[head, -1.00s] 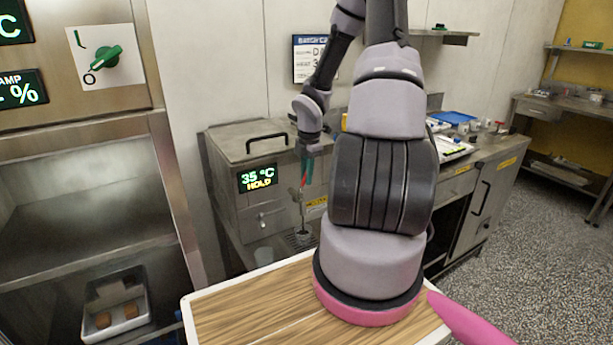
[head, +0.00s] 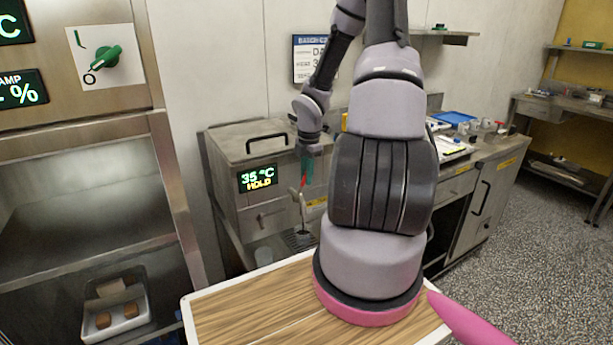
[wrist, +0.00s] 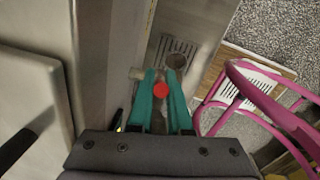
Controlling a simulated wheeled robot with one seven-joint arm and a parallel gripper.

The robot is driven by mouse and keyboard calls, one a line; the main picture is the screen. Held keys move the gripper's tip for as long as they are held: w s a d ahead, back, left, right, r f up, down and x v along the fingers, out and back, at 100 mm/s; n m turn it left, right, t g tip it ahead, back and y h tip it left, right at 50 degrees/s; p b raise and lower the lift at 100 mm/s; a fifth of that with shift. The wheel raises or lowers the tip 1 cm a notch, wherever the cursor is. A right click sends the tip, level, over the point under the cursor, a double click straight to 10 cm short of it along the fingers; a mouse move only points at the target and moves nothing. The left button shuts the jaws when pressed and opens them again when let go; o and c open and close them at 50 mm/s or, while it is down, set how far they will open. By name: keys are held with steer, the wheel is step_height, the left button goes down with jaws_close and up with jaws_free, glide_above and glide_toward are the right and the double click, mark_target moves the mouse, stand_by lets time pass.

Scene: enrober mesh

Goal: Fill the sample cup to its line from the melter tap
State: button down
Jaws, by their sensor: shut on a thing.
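The melter (head: 245,165) is a steel box whose display reads 35 °C HOLD. Its tap (head: 302,206) sticks out at the front right, with a red-tipped handle (head: 303,183). My gripper (head: 307,172) has teal fingers and is at this handle. In the wrist view my gripper (wrist: 160,92) is shut on the red handle end (wrist: 160,90). A small round cup with a dark inside (wrist: 176,61) stands on the drip grate (wrist: 178,46), beyond the fingertips. In the head view, a dark shape shows below the spout. I cannot read the cup's line or level.
A wooden-topped surface (head: 250,310) lies in front. A counter with a blue tray (head: 455,117) runs behind my arm. A pink frame (wrist: 240,85) shows in the wrist view. Speckled floor is clear at right.

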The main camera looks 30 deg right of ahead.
steer(key=shift+s+a+r+h, duration=0.1)
steer(key=shift+a+r+h, duration=0.1)
steer(key=shift+a+h, duration=0.85)
steer(key=shift+s+a+r+h, duration=0.15)
steer(key=shift+a+h, duration=0.5)
steer(key=shift+h, duration=0.8)
steer(key=shift+w, duration=0.15)
steer(key=c, duration=0.8)
jaws_free()
steer(key=shift+c, duration=0.2)
steer(key=shift+r, duration=0.1)
steer(key=v, duration=1)
steer(key=shift+a+r, duration=0.25)
steer(key=shift+r, duration=0.05)
